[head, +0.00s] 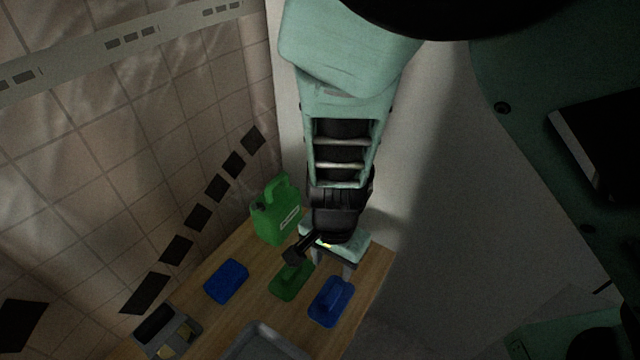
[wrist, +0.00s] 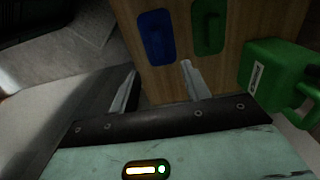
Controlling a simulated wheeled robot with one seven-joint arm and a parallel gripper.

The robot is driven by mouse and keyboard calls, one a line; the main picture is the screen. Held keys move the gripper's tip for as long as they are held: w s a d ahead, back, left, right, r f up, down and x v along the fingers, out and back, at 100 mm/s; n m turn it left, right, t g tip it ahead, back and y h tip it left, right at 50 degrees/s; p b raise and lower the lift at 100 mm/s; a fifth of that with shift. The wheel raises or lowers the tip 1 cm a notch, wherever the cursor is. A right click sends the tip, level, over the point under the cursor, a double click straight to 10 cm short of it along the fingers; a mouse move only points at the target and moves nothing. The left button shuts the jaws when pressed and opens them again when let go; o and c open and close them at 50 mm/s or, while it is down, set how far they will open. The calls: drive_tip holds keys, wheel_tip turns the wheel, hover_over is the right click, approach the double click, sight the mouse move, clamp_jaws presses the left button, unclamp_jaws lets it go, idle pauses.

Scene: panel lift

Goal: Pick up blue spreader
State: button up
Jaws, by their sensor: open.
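The blue spreader (head: 332,302) lies flat on the wooden table, a blue plate with a raised grip along its middle. It also shows in the wrist view (wrist: 157,38), beyond and between the fingertips. My gripper (head: 332,266) is open and empty above the table, a little behind the blue spreader in the head view. Its two fingers also show in the wrist view (wrist: 158,70), apart from the spreader. A similar green spreader (head: 290,283) lies left of the blue one in the head view, partly covered by my arm's end; the wrist view shows it too (wrist: 208,28).
A green jug (head: 276,212) stands at the table's back corner. A flat blue block (head: 226,281) lies left of the green spreader. A grey tray (head: 264,343) and a grey box (head: 167,331) are at the front. A tiled wall (head: 120,130) borders the left side.

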drive_tip(key=b, duration=0.2)
hover_over(332, 294)
wheel_tip(332, 294, down, 8)
drive_tip(key=shift+a+f, duration=0.1)
drive_tip(key=shift+a, duration=0.05)
drive_tip(key=shift+f+b, duration=0.4)
drive_tip(key=shift+f, duration=2.1)
drive_tip(key=shift+d, duration=0.2)
clamp_jaws()
